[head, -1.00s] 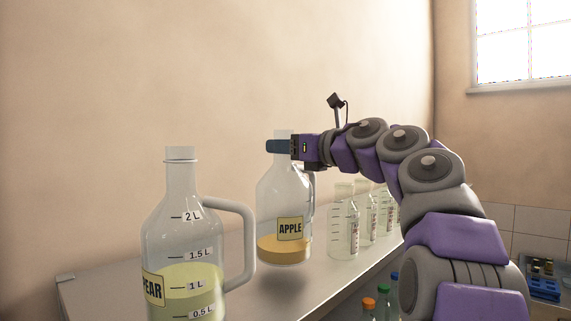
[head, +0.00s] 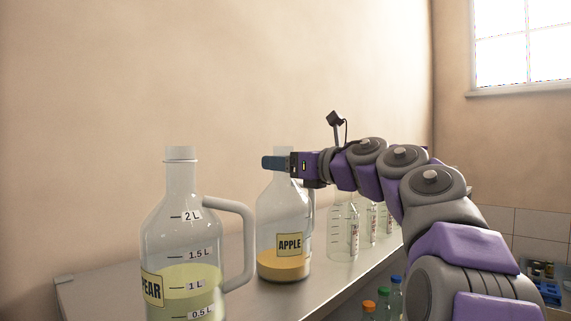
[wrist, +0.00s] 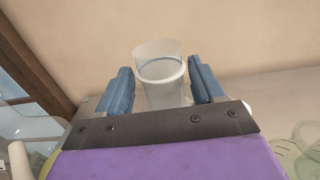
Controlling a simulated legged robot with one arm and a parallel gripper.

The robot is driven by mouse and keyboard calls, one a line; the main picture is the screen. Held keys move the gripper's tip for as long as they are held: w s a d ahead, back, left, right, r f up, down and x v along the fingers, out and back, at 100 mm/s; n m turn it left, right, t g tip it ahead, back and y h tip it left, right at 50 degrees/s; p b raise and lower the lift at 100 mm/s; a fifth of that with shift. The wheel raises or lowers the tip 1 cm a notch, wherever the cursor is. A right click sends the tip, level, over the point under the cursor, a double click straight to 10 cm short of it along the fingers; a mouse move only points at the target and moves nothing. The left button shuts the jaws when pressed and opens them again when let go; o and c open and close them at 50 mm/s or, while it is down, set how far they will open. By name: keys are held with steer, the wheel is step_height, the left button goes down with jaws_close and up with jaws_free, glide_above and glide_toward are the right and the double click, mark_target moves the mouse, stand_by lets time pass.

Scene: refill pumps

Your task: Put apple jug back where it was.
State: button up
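The apple jug (head: 283,220) is clear, with a yellow APPLE label and a little amber liquid at the bottom. It is upright on or just above the grey counter (head: 235,300) in the head view. My gripper (head: 275,163) is at its neck, the blue fingers on either side.
The pear jug (head: 180,240), with pale green liquid and a handle, stands at the front left. Several clear bottles (head: 343,228) stand in a row to the right of the apple jug. Bottles with coloured caps (head: 383,295) stand lower, beyond the counter's edge.

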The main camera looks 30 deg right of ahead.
steer(key=shift+r, duration=0.15)
steer(key=b+v, duration=0.2)
steer(key=v, duration=1)
